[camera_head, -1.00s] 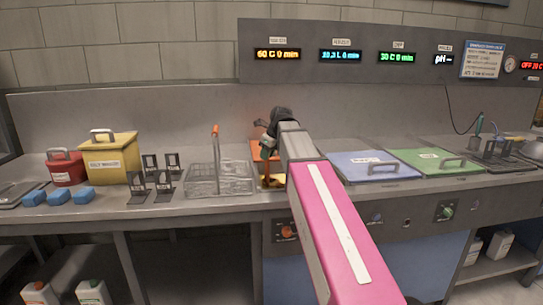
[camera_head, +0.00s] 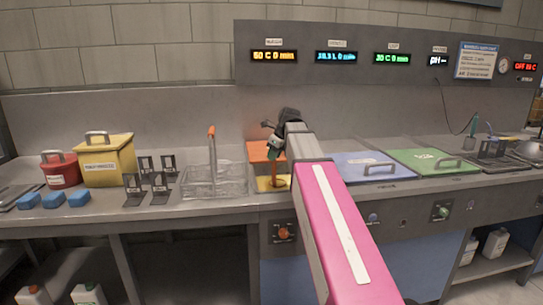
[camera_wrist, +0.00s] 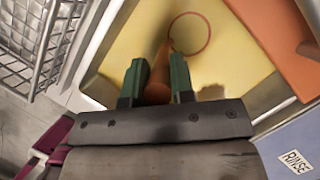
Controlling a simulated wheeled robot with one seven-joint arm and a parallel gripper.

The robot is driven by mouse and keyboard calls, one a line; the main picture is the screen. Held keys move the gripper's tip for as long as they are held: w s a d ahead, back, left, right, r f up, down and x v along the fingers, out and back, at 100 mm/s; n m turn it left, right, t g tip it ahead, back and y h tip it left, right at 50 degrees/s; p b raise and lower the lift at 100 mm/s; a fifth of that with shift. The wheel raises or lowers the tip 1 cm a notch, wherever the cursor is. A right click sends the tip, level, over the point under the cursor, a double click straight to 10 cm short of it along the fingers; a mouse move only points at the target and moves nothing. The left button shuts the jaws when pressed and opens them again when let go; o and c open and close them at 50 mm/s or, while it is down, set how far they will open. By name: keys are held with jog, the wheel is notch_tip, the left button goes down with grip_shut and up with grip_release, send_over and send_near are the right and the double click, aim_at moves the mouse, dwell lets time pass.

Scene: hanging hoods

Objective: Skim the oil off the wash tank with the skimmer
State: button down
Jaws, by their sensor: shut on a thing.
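My gripper (camera_head: 275,150) is over the open wash tank (camera_head: 262,183), whose surface shows yellow. In the wrist view its green fingers (camera_wrist: 158,85) are shut on the orange handle of the skimmer (camera_wrist: 160,65). The handle points down toward the yellow surface (camera_wrist: 125,40). A thin orange ring (camera_wrist: 190,33) shows at the skimmer's far end, over the yellow; I cannot tell whether it is in the liquid. In the head view the skimmer (camera_head: 274,172) hangs below my gripper. An orange panel (camera_head: 258,151), seemingly the tank's lid, is at the tank's back.
A wire basket (camera_head: 215,182) with an upright orange-tipped handle stands just left of the tank. The blue-lidded tank (camera_head: 350,163) and green-lidded tank (camera_head: 425,157) are to the right. A yellow box (camera_head: 108,165), black stands (camera_head: 150,180) and blue blocks (camera_head: 54,200) are farther left.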

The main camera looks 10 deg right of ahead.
jog(key=shift+s+d, duration=1.6)
jog(key=shift+s, duration=3.9)
jog(key=shift+w+d, duration=2.45)
jog(key=shift+d, duration=2.65)
jog(key=a, duration=0.6)
jog(key=shift+w+a, duration=0.15)
jog(key=shift+a, duration=0.2)
